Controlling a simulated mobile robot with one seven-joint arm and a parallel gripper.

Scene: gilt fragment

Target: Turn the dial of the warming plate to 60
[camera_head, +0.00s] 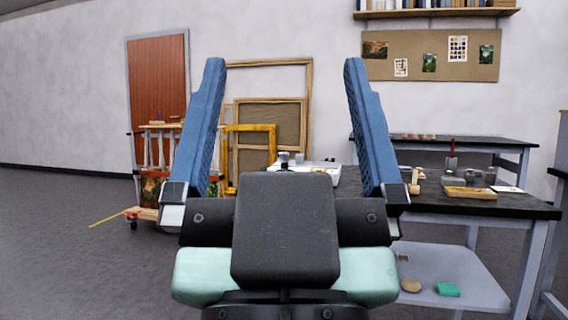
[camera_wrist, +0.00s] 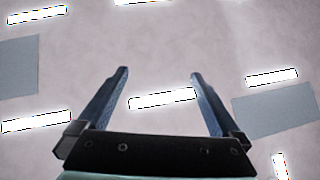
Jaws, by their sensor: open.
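My gripper (camera_head: 283,65) fills the middle of the head view, its two blue fingers raised, wide apart and empty. In the wrist view my gripper (camera_wrist: 158,73) points at the ceiling, with nothing between the fingers. I cannot pick out the warming plate or its dial for certain. A low white object (camera_head: 318,168) with small grey items on it shows between the fingers, beyond the gripper and partly hidden by it. Small grey objects (camera_head: 455,178) also stand on the dark table at the right. No dial marks can be read.
The dark-topped table (camera_head: 520,207) stands at the right, with a wooden tray (camera_head: 469,193) on it and a green block (camera_head: 448,289) on its lower shelf. A cart (camera_head: 150,213) and frames (camera_head: 270,122) stand behind. The floor (camera_head: 70,240) at the left is mostly clear.

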